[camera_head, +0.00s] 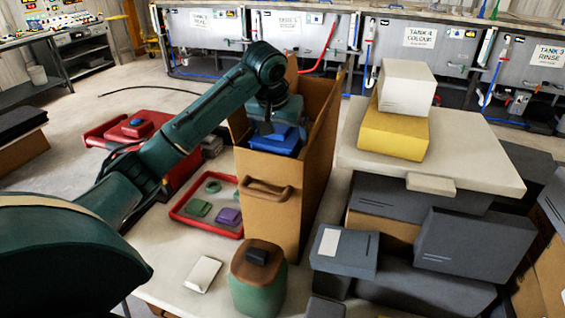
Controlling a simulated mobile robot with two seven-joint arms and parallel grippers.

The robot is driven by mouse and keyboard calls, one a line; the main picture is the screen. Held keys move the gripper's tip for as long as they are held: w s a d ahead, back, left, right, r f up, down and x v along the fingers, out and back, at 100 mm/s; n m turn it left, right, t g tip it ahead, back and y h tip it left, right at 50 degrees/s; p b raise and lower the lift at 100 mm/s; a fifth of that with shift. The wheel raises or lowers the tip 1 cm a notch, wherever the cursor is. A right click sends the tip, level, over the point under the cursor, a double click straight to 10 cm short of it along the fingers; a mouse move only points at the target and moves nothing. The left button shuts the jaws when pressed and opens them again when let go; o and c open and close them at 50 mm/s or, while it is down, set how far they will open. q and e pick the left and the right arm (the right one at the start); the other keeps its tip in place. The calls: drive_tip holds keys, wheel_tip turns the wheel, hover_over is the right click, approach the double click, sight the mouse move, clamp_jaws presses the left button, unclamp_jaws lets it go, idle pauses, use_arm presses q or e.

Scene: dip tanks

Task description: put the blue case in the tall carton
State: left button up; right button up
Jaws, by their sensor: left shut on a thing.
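The tall carton (268,218) is brown cardboard with a handle on its near side and an open top. It stands on the light table in the middle of the view. The blue case (276,143) is at the carton's mouth, partly below the rim. My left gripper (275,130) reaches over the carton from the left and is shut on the blue case. The fingertips are small and partly hidden by the arm and case. The inside of the carton below the case is hidden. My right gripper is not in view.
A red tray (205,225) with small green and purple items lies left of the carton. A green jar with a brown lid (258,285) and a white packet (202,274) stand in front. Grey boxes (475,242) and a white slab (470,160) crowd the right.

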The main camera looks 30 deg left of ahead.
sight(274, 138)
use_arm(q)
wheel_tip(274, 138, down, 10)
drive_tip(key=shift+r+p, duration=0.25)
drive_tip(key=shift+p, duration=0.1)
drive_tip(key=shift+f, duration=0.35)
drive_tip(key=shift+f, duration=0.25)
drive_tip(key=o, duration=0.8)
drive_tip(key=shift+c, duration=0.2)
drive_tip(key=b+v, duration=0.1)
drive_tip(key=v, duration=1.2)
drive_tip(key=shift+w+r, duration=0.1)
drive_tip(key=shift+w, duration=0.05)
